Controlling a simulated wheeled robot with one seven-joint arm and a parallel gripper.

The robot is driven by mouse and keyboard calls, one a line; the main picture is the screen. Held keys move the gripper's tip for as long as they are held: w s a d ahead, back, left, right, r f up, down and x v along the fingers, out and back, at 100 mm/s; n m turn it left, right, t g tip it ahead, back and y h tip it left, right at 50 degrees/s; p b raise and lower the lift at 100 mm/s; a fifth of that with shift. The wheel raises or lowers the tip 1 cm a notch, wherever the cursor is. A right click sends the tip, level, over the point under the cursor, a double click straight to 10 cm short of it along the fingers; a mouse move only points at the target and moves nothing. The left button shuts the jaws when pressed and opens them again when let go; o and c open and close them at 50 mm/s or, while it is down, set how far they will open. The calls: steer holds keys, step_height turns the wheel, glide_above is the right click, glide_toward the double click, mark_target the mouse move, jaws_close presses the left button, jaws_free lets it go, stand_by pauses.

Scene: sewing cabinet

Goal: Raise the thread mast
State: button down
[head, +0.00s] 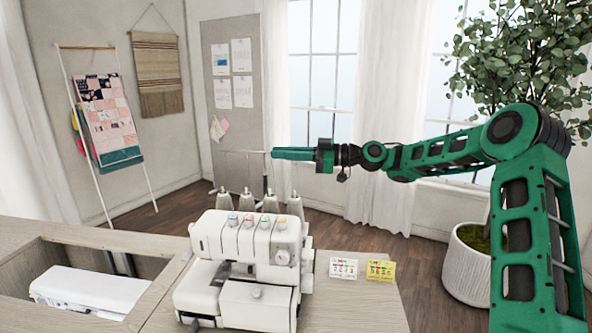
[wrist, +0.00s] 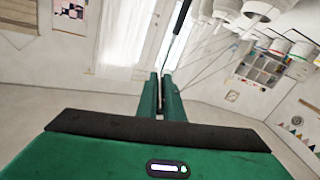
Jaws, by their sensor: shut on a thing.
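The thread mast (head: 265,172) is a thin upright rod with a thin crossbar at its top. It stands behind the white serger (head: 240,240), with the crossbar well above the thread cones (head: 268,202). My gripper (head: 273,153) reaches in level from the right at the top of the mast. In the wrist view my gripper (wrist: 161,92) has its green fingers close together around the mast's dark rod (wrist: 178,35). Threads slant from the white cones towards the fingers. The exact contact is small and partly hidden by the fingers.
A white sewing machine (head: 80,288) lies in the cabinet opening at left. A potted tree (head: 475,265) stands behind at right.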

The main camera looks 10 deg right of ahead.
step_height(320, 180, up, 14)
steer(key=shift+w, duration=0.15)
steer(key=c, duration=1.9)
jaws_free()
steer(key=shift+f, duration=0.1)
steer(key=shift+d, duration=0.1)
steer(key=v, duration=1)
steer(key=shift+d, duration=0.3)
